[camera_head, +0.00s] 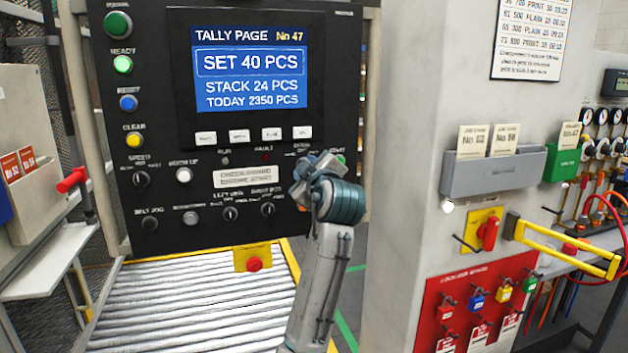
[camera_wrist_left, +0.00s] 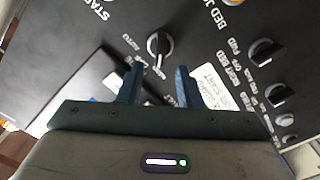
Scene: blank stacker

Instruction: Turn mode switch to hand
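The mode switch (camera_wrist_left: 159,46) is a black rotary knob with a pale edge on the dark panel, with AUTO lettered beside it. It sits just beyond the fingertips in the left wrist view, roughly in line with the gap between them. My left gripper (camera_wrist_left: 159,78) is open, its two blue fingers apart with nothing visibly held. Whether the fingertips flank the knob or stop short of it is unclear. In the head view my left gripper (camera_head: 314,168) is against the panel's lower right and hides the switch there. The right gripper is not in view.
The control panel (camera_head: 155,60) has a lit screen (camera_head: 251,72), buttons and other knobs, including a speed knob (camera_head: 141,179) and a right bed knob (camera_head: 267,209). A roller conveyor (camera_head: 190,300) lies below. A grey cabinet (camera_head: 405,120) with a yellow handle (camera_head: 565,247) stands at right.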

